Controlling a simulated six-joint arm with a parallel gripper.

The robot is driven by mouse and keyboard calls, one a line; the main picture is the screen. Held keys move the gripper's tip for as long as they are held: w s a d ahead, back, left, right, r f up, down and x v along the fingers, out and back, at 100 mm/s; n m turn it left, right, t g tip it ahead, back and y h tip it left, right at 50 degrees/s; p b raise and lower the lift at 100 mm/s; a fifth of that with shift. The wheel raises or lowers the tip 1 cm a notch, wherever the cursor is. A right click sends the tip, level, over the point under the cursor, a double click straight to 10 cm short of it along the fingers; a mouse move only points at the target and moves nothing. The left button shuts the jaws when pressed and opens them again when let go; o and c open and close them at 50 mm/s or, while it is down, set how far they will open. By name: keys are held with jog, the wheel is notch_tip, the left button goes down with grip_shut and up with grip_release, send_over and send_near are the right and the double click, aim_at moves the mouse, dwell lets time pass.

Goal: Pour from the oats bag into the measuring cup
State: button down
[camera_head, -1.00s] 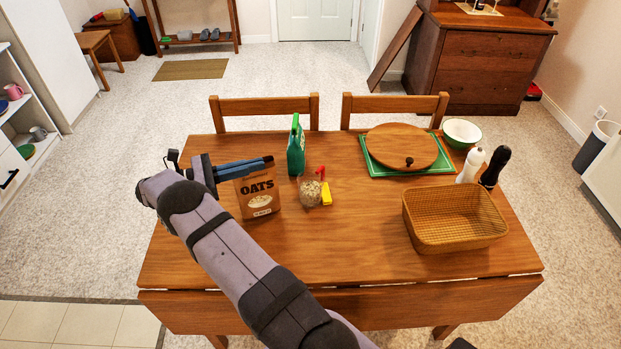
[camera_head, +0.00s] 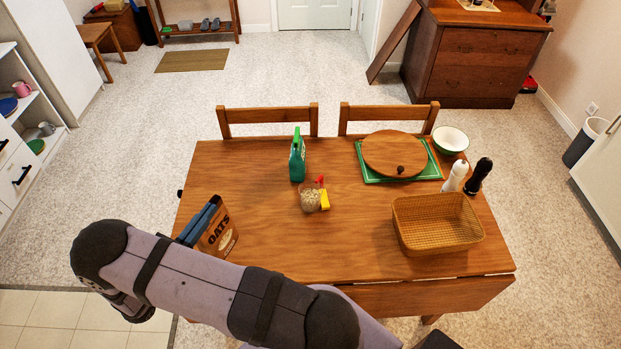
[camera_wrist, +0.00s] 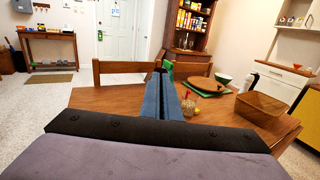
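The brown oats bag (camera_head: 219,236) is at the left front of the table, leaning in the head view. Its printed face is toward the right; I cannot tell whether its base touches the table. My gripper (camera_head: 201,221) has its blue fingers closed along the bag's top. In the wrist view the fingers (camera_wrist: 168,98) lie close together and the bag is hidden. The clear measuring cup (camera_head: 309,201) stands mid-table, right of and behind the bag, with pale flakes in it. A yellow part and a red part show at its right. The cup also shows in the wrist view (camera_wrist: 188,107).
A wicker basket (camera_head: 437,223), white and black mills, a bowl (camera_head: 450,139) and a round wooden board (camera_head: 394,153) on a green tray are on the right. The table (camera_head: 290,245) between bag and basket is clear.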

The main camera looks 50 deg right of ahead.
jog(key=s+a+r+n+t+p, duration=0.1)
jog(key=s+a+r+n+t+y+p, duration=0.1)
jog(key=p, duration=0.1)
jog(key=shift+s+a+r, duration=0.1)
jog(key=shift+s+a, duration=0.2)
jog(key=shift+a, duration=0.1)
jog(key=w+d+f+m+g+h+b, duration=0.1)
jog(key=w+d+f+m+g+b, duration=0.1)
jog(key=b, duration=0.3)
jog(key=shift+w+d+f, duration=0.5)
jog(key=shift+d+f, duration=0.05)
jog(key=shift+d, duration=0.05)
jog(key=w+d+f+m+g+b, duration=0.1)
jog(key=d+m+g+b, duration=0.3)
jog(key=d, duration=0.5)
jog(key=d+f+m+g+y+b, duration=0.1)
jog(key=d+f+m+g+b, duration=0.1)
jog(key=d+m+g+b, duration=0.3)
jog(key=d+g+b, duration=0.4)
jog(key=g, duration=0.1)
jog(key=shift+w+f, duration=0.3)
jog(key=shift+w, duration=0.1)
jog(key=shift+d+r, duration=0.1)
jog(key=shift+d, duration=0.1)
